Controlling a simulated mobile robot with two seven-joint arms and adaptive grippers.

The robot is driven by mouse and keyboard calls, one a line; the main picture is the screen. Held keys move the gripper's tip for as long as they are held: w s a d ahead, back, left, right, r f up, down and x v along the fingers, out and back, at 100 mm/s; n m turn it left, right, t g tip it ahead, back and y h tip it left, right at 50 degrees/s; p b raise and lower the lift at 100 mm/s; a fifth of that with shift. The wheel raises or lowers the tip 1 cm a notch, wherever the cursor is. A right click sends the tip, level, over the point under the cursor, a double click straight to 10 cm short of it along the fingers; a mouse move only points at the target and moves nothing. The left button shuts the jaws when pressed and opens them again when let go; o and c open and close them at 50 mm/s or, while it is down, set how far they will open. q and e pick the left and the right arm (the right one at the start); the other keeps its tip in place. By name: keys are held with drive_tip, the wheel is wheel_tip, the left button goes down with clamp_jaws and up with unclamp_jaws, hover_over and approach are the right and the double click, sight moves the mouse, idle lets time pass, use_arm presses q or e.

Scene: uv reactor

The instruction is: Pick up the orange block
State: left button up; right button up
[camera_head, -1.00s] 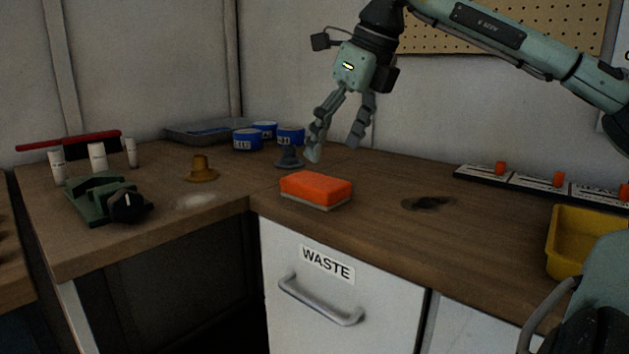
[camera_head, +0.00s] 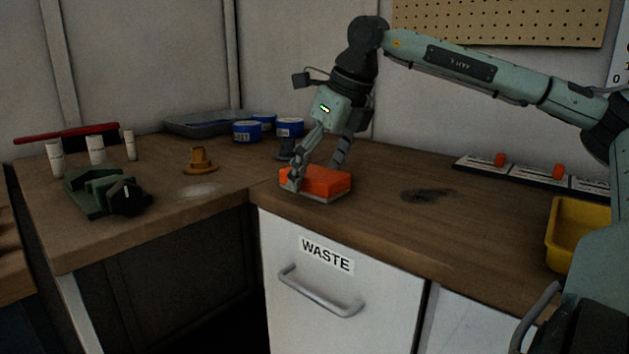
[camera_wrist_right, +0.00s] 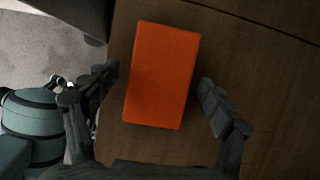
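The orange block (camera_head: 326,182) has a grey underside and lies flat on the wooden counter, above the drawer marked WASTE. My right gripper (camera_head: 314,177) is lowered over it, with one finger in front of the block's left part and the other behind it. In the right wrist view the block (camera_wrist_right: 161,75) lies between the two spread fingers of my right gripper (camera_wrist_right: 162,95), with a gap on each side. The right gripper is open. My left gripper is not in view.
A yellow bin (camera_head: 566,236) stands at the right. Behind the block are blue tins (camera_head: 290,127) and a dark small stand (camera_head: 286,150). A brown knob-shaped piece (camera_head: 199,162) and a green device (camera_head: 98,193) sit on the left.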

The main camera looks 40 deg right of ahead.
sight(310, 170)
drive_tip(key=c, duration=1.3)
drive_tip(key=shift+o, duration=0.2)
drive_tip(key=shift+r, duration=0.65)
wheel_tip(310, 170, up, 3)
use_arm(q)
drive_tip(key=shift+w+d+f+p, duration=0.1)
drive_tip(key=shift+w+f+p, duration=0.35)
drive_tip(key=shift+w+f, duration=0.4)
use_arm(e)
drive_tip(key=w+a+r, duration=0.4)
drive_tip(key=a+r, duration=0.2)
drive_tip(key=a, duration=0.4)
drive_tip(key=shift+w+a+r, duration=0.3)
drive_tip(key=shift+a+r, duration=0.1)
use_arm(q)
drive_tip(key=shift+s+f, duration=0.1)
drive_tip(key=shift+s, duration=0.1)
